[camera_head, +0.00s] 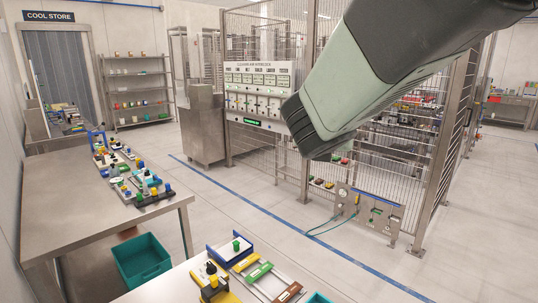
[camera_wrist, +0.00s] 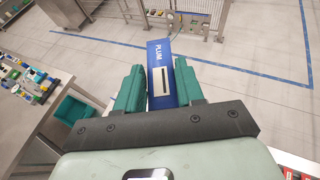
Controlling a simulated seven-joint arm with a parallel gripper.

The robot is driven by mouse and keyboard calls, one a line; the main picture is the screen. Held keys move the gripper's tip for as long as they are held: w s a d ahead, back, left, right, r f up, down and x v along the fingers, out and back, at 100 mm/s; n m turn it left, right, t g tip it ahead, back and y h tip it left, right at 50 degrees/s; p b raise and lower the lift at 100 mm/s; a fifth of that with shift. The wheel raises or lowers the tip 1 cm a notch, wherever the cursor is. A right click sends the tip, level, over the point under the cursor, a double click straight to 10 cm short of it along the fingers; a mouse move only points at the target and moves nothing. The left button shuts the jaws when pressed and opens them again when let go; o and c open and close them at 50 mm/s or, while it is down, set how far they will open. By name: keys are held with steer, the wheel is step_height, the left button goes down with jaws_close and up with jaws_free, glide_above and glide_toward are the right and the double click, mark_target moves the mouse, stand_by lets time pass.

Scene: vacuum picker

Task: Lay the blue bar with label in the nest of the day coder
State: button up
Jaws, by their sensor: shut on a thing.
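My gripper (camera_wrist: 159,86) shows in the wrist view, with its two green fingers shut on the blue bar (camera_wrist: 160,62). The bar has white lettering that reads PLUM and a pale label with a dark stripe. It stands out beyond the fingertips, clear of any surface that I can make out. In the head view my arm fills the upper right, and neither the fingers nor the bar shows. I cannot tell for sure which device is the day coder; a yellow and black device (camera_head: 213,284) stands on the near bench. Its nest cannot be made out.
The near bench also holds a blue-edged white fixture (camera_head: 229,251) with a green knob, a green bar (camera_head: 259,272) and a brown bar (camera_head: 288,292). A steel table (camera_head: 80,205) at left carries several fixtures. A teal bin (camera_head: 142,260) sits below. A mesh fence (camera_head: 265,45) stands behind.

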steer(key=w+a+f+m+h, duration=0.1)
steer(key=w+a+f, duration=0.2)
steer(key=w+f, duration=0.35)
steer(key=m+g+h, duration=0.3)
steer(key=m+h, duration=0.2)
glide_above(267, 290)
step_height(267, 290, down, 31)
steer(key=shift+s+f, duration=0.1)
steer(key=shift+f, duration=0.2)
step_height(267, 290, down, 10)
steer(key=shift+r, duration=0.15)
